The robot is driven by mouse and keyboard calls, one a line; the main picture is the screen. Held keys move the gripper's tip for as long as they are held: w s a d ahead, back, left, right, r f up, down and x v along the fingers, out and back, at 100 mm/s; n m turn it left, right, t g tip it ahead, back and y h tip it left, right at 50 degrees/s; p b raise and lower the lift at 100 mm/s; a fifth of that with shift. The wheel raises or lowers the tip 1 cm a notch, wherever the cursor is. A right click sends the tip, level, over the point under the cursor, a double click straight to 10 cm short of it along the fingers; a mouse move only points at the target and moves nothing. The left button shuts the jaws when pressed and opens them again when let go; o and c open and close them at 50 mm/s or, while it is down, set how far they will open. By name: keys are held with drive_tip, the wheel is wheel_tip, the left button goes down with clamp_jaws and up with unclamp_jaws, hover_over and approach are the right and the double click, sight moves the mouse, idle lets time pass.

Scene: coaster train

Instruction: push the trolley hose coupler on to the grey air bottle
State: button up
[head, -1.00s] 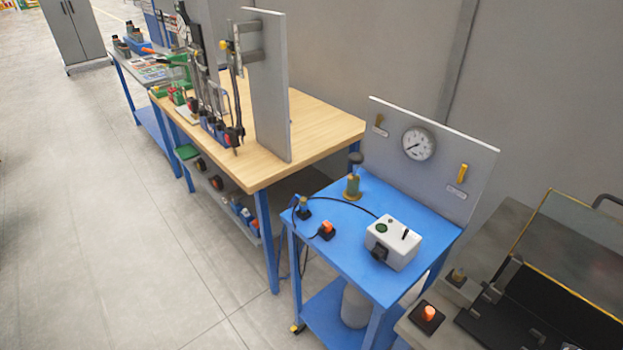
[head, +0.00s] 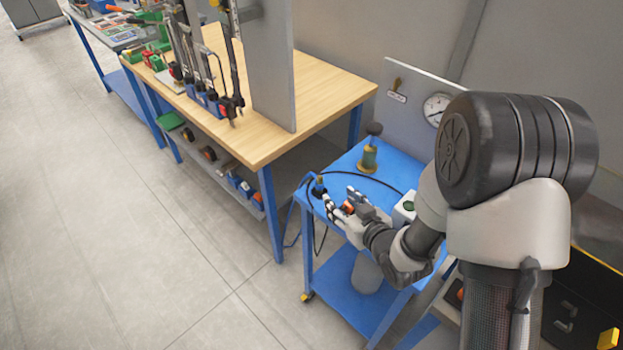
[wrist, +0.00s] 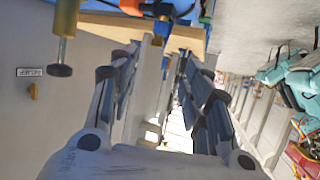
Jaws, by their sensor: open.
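The hose coupler (head: 318,188) stands on a small dark base at the left edge of the blue trolley top, with a black hose curving from it. It looks upright. My gripper (head: 341,199) is open and low over the trolley, just right of the coupler, with nothing visible between its fingers. In the wrist view, my gripper (wrist: 158,55) shows both fingers apart, with the coupler (wrist: 155,9) beyond their tips at the top edge. A grey cylinder (head: 367,274) stands on the trolley's lower shelf, partly hidden; I cannot tell whether it is the air bottle.
An orange-topped black block (head: 348,207) sits close to my fingers. A brass post with a black knob (head: 369,158) stands behind. My arm partly hides the white box (head: 403,212) and gauge panel (head: 400,97). The wooden bench (head: 270,140) is at left; the floor is open.

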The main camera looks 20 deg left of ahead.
sight(321, 181)
drive_tip(key=b+x, duration=0.1)
drive_tip(key=x, duration=0.8)
drive_tip(key=shift+w+a+f+b, duration=0.2)
drive_tip(key=shift+w+b, duration=0.05)
drive_tip(key=shift+b, duration=0.15)
drive_tip(key=b+x, duration=0.1)
drive_tip(key=x, duration=0.4)
drive_tip(key=shift+w+a+b, duration=0.15)
drive_tip(key=shift+w+b, duration=0.2)
drive_tip(key=shift+r, duration=0.1)
drive_tip(key=shift+c, duration=0.4)
clamp_jaws()
